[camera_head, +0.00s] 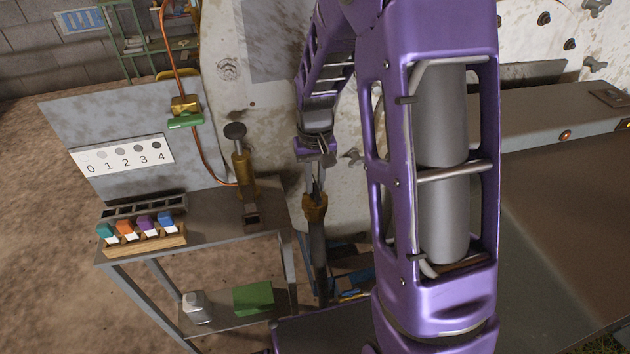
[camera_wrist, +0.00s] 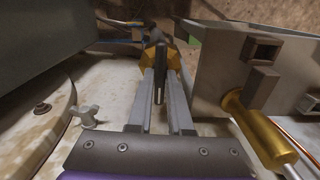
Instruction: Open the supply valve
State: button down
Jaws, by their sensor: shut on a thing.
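A brass valve body (camera_head: 315,208) sits on a dark upright pipe (camera_head: 318,252) in the middle of the head view, beside the large pale vessel. I take it to be the supply valve. My gripper (camera_head: 315,180) reaches down just above it with its fingers close together. In the wrist view the two fingers (camera_wrist: 160,88) are shut on a thin dark lever (camera_wrist: 159,84), which stands between them in front of the brass body (camera_wrist: 173,62).
A metal stand (camera_head: 218,224) to the left carries a brass cylinder (camera_head: 243,170) and a wooden rack (camera_head: 145,243) of coloured vials. A green-handled fitting (camera_head: 186,120) is on the orange hose. A wing nut (camera_wrist: 84,114) sticks out from the vessel near my gripper.

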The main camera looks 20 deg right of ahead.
aim_at(315, 186)
jog(key=c, duration=0.8)
grip_release()
jog(key=shift+c, duration=0.2)
notch_tip(315, 186, up, 18)
jog(key=p, duration=0.2)
jog(key=shift+f, duration=0.25)
